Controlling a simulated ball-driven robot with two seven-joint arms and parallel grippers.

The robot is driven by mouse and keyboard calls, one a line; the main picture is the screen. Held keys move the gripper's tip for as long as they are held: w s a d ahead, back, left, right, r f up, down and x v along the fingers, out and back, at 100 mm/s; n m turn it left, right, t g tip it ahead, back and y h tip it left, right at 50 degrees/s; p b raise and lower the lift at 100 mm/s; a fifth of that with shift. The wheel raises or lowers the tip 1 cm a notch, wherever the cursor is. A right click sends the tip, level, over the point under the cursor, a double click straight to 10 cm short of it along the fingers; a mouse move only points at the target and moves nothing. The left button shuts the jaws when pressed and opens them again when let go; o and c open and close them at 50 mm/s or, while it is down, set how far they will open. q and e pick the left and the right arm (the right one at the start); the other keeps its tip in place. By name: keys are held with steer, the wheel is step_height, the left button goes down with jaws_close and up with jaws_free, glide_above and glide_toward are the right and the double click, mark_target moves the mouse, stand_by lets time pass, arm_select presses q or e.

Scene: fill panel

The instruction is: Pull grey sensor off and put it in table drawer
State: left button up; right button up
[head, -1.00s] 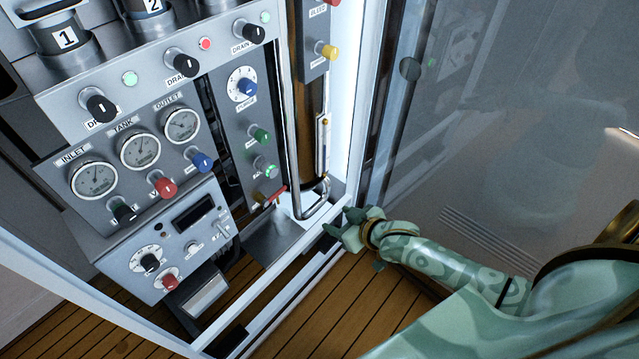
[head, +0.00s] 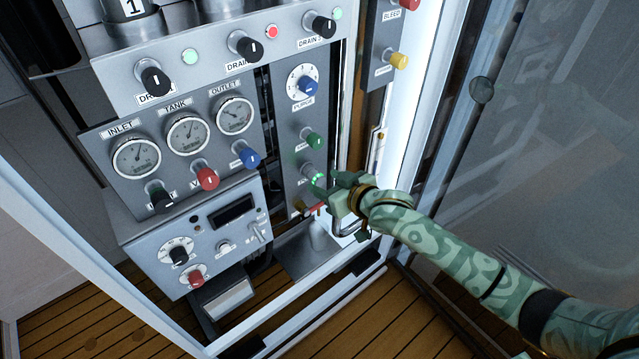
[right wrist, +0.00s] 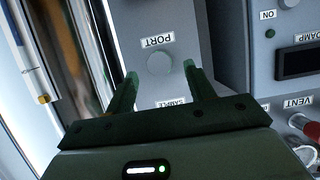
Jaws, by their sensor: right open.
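My right gripper (head: 328,186) is open at the lower part of the narrow grey panel (head: 297,120) in the head view. In the right wrist view, its two green fingers (right wrist: 158,82) point at a round pale grey piece (right wrist: 159,64) beside an upside-down PORT label. The piece lies between the fingertips, with no visible grip on it. I cannot tell for sure whether it is the grey sensor. I see no table drawer. My left gripper is out of view.
Green knob (head: 313,140) and blue knob (head: 307,86) stick out above the gripper. A red handle (head: 315,209) is just below it. Gauges and a control box (head: 210,235) stand left. A glass door (head: 540,130) is at right. White frame edges border the cabinet.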

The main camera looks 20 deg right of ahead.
mark_target(321, 180)
steer(key=shift+b+x, duration=0.45)
steer(key=shift+x, duration=0.75)
steer(key=shift+w+a+f, duration=0.1)
steer(key=shift+w, duration=0.2)
steer(key=c, duration=1)
steer(key=shift+s+d+p, duration=0.25)
steer(key=shift+s+p, duration=0.3)
steer(key=shift+s, duration=0.1)
steer(key=shift+s+d+p, duration=0.25)
steer(key=shift+s+p, duration=0.3)
steer(key=shift+s, duration=0.15)
steer(key=shift+c, duration=0.2)
steer(key=shift+s+d+p, duration=0.15)
steer(key=shift+s+p, duration=0.2)
steer(key=shift+s, duration=0.1)
steer(key=shift+s+d+p, duration=0.2)
steer(key=shift+s+p, duration=0.1)
steer(key=shift+s, duration=0.3)
